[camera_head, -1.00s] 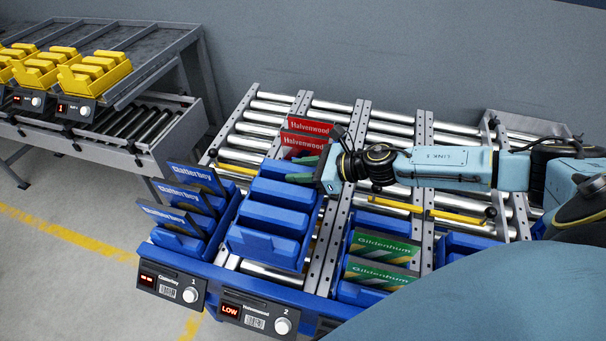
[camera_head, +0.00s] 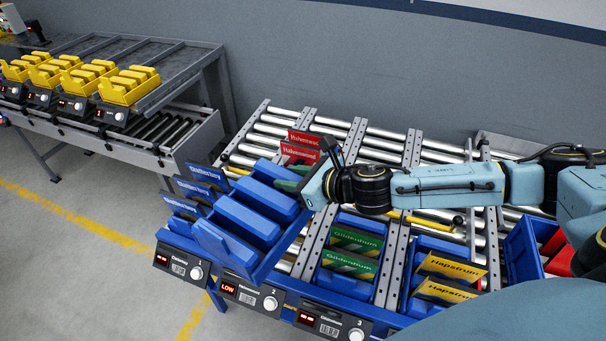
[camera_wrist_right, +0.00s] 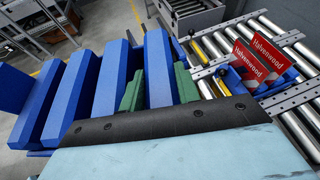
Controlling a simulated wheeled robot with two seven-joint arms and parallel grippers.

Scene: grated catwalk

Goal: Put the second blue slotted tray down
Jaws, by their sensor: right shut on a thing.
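The blue slotted tray (camera_head: 236,238), with several raised blue ridges, hangs tilted over the front of the second lane. Its left side overlaps the first lane's tray in the head view. My right gripper (camera_head: 290,183) comes from the right and is shut on the tray's far right part. In the right wrist view, the green fingers (camera_wrist_right: 158,88) sit on both sides of one blue ridge of the tray (camera_wrist_right: 110,80). Whether the tray's underside touches anything is hidden. My left gripper is not in view.
Red Halvenwood cards (camera_head: 300,147) stand behind the held tray. Blue trays with Clatterbey cards (camera_head: 183,207), Gildenhum cards (camera_head: 352,252) and Hapstrum cards (camera_head: 450,278) fill neighbouring lanes. The second lane's label box (camera_head: 247,295) reads LOW. Yellow bins (camera_head: 128,87) stand on the left rack.

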